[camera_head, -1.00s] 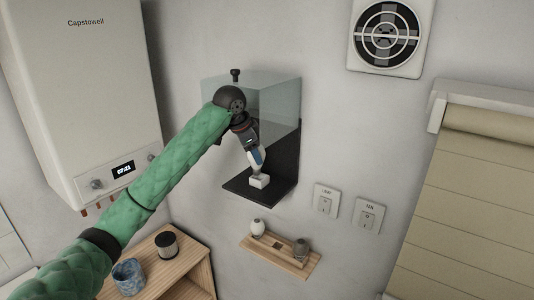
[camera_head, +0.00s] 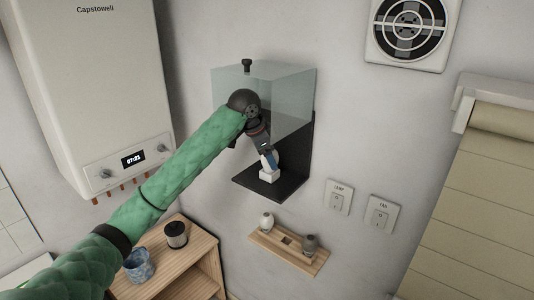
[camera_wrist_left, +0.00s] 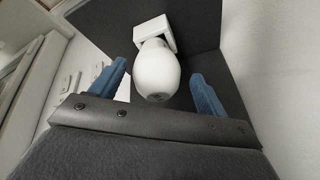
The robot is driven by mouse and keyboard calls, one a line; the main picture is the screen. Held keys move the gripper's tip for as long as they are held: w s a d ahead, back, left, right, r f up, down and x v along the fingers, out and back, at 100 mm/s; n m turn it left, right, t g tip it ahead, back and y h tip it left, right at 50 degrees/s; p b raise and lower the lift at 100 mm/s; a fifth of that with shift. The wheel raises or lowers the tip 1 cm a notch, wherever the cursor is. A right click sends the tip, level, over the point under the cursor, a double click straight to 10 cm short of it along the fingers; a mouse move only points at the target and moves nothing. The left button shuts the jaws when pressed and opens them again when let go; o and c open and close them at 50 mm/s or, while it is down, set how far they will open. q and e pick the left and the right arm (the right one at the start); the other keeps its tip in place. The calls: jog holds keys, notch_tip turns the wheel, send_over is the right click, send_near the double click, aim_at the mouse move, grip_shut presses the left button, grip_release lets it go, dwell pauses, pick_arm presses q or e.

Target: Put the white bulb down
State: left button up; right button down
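A white bulb (camera_wrist_left: 156,72) stands in a small white block-like holder (camera_wrist_left: 154,32) on a black wall shelf (camera_head: 275,186). The holder also shows in the head view (camera_head: 269,173). My left gripper (camera_head: 268,160) is at the bulb, under the clear box. In the left wrist view its blue fingers (camera_wrist_left: 159,72) stand on either side of the bulb, with visible gaps on both sides, so it is open. The joint between bulb and holder is partly hidden by the bulb. My right gripper is not in view.
A clear box (camera_head: 285,85) encloses the space above the shelf. Below, a wooden rack (camera_head: 287,252) holds another white bulb (camera_head: 267,221) and a grey bulb (camera_head: 310,243). Two wall switches (camera_head: 338,197) are to the right. A wooden cabinet (camera_head: 205,247) carries a blue cup (camera_head: 139,266).

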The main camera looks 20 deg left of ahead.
pick_arm(q)
jog(key=shift+w+f, duration=0.15)
jog(key=shift+w, duration=0.1)
jog(key=shift+s+r, duration=0.2)
jog(key=shift+s+r+b, duration=0.15)
jog(key=shift+b, duration=0.25)
jog(key=b+v, duration=0.2)
jog(key=shift+a+b, duration=0.15)
jog(key=shift+b, duration=0.2)
jog(key=s+a+b, duration=0.4)
jog(key=s+a, duration=0.2)
jog(key=s, duration=0.4)
jog(key=shift+r+b, duration=0.3)
jog(key=shift+b, duration=0.1)
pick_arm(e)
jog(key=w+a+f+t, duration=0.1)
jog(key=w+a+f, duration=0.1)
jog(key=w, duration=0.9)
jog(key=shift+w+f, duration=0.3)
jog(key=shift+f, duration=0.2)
pick_arm(q)
jog(key=shift+s+a, duration=0.15)
jog(key=shift+s, duration=0.05)
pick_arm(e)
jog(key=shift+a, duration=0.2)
